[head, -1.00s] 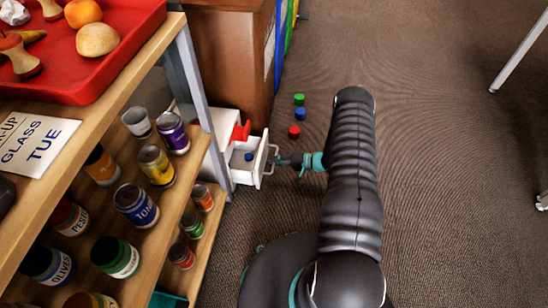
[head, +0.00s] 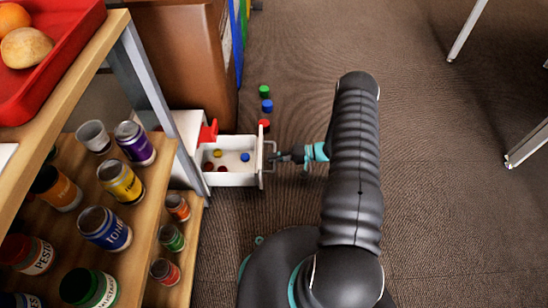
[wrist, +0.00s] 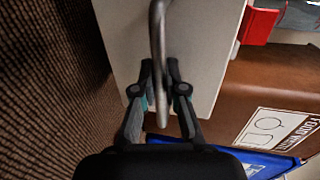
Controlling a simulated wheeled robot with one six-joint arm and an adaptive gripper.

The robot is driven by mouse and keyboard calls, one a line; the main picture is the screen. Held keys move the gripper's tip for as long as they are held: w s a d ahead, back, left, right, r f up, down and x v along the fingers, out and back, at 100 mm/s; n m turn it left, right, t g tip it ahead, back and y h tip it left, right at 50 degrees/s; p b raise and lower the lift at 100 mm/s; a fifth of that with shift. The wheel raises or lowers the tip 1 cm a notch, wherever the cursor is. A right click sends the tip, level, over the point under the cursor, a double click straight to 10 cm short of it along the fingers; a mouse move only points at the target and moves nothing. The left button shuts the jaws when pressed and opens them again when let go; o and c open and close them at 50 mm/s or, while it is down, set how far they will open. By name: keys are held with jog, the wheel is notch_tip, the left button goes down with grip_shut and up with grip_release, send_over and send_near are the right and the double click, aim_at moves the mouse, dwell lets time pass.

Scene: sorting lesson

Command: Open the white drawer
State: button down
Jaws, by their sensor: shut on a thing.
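The white drawer (head: 236,180) sticks well out of its low white cabinet (head: 188,128) in the head view. Several small discs, red, yellow and blue, lie inside it. Its metal handle (head: 271,158) is on the front panel. My gripper (head: 284,157) is at the handle from the right. In the wrist view my gripper (wrist: 159,72) has its fingers on either side of the handle bar (wrist: 158,40), shut on it. The white drawer front (wrist: 200,40) fills the upper middle there.
A wooden shelf (head: 150,205) with several cans stands at left, close to the drawer. A red clip-like piece (head: 208,131) is by the cabinet. Green (head: 264,90), blue (head: 267,105) and red (head: 264,124) discs lie on the carpet. Floor to the right is clear up to the table legs (head: 527,146).

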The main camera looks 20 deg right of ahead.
jog(key=c, duration=1.2)
grip_release()
jog(key=shift+w+d, duration=0.1)
jog(key=v, duration=1.2)
